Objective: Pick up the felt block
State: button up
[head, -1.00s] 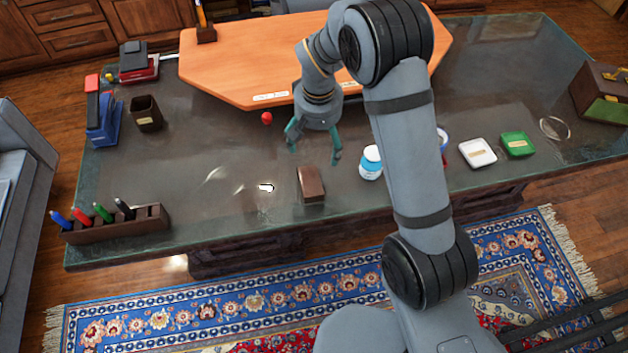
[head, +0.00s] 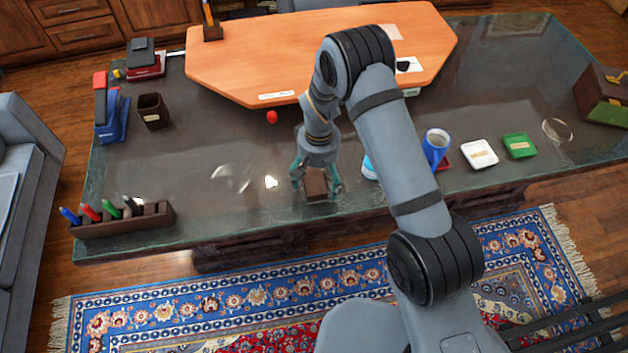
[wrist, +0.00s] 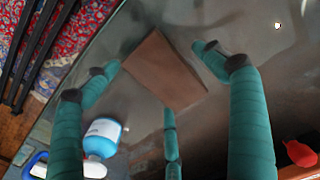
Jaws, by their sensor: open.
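The felt block (head: 315,184) is a small brown block lying on the dark glass desktop near its front edge. It also shows in the wrist view (wrist: 165,70) as a tilted brown face. My gripper (head: 316,186) has teal fingers and is open. Its fingers stand on both sides of the block in the head view. In the wrist view the teal fingers (wrist: 163,72) spread around the block, with one more finger below it. I cannot tell whether any finger touches the block.
A white and blue bottle (wrist: 103,132) stands close beside the block, partly hidden behind my arm in the head view. A blue mug (head: 435,148), a white dish (head: 479,153) and a pen rack (head: 122,220) are on the desk. The desktop left of the block is mostly clear.

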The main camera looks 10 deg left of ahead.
jog(key=c, duration=0.3)
jog(key=c, duration=1)
